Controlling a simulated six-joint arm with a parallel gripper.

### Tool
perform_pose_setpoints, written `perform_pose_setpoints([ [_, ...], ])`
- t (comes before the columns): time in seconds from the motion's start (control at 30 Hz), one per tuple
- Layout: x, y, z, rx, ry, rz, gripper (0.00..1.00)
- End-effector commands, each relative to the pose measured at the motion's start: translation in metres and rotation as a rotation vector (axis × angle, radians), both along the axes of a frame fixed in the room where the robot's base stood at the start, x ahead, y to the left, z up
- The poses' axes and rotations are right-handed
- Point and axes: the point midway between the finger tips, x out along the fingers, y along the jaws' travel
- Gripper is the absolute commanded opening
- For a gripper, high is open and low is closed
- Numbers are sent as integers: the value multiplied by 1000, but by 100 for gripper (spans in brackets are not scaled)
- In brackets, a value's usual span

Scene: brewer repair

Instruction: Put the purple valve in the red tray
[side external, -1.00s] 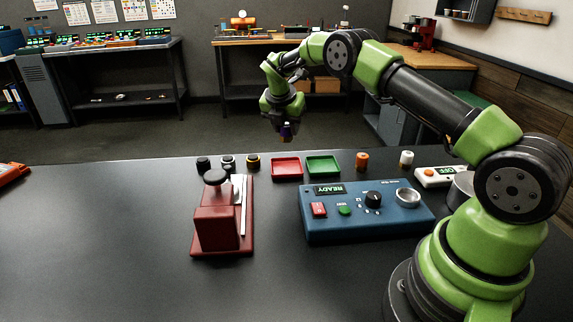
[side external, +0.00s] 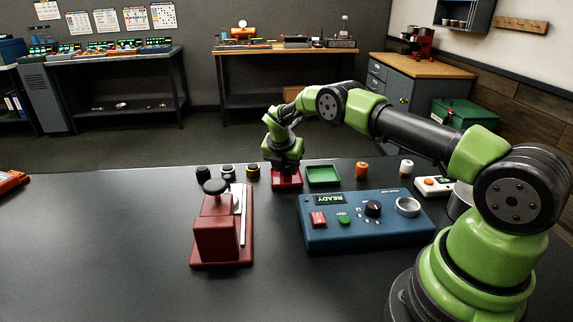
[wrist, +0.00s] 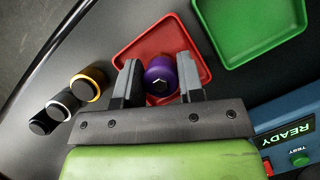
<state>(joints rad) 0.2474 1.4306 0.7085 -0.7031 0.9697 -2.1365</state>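The purple valve (wrist: 161,77) sits between the two fingers of my gripper (wrist: 160,82) in the wrist view, with a finger against each side. My gripper looks shut on it. The valve is over or inside the red tray (wrist: 150,45); whether it touches the tray floor is hard to tell. In the side view my gripper (side external: 286,168) is low at the red tray (side external: 288,184), and the valve is hidden there.
A green tray (side external: 323,175) is right of the red one. Several dark-topped cylinders (side external: 228,172) stand to the left. The blue console (side external: 365,220) and the dark red press (side external: 218,235) are nearer. Orange (side external: 361,170) and white (side external: 406,168) cylinders stand to the right.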

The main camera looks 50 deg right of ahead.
Motion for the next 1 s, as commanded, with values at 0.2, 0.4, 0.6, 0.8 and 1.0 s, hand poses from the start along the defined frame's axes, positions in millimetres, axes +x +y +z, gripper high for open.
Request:
perform_pose_setpoints([
  [0.2,0,0,0,0,0,0,60],
  [0.4,0,0,2,0,0,0,60],
  [0.6,-1,7,22,-1,-1,3,60],
  [0.8,-7,22,61,-1,-3,3,60],
  [1.0,-12,36,96,-1,-2,2,60],
])
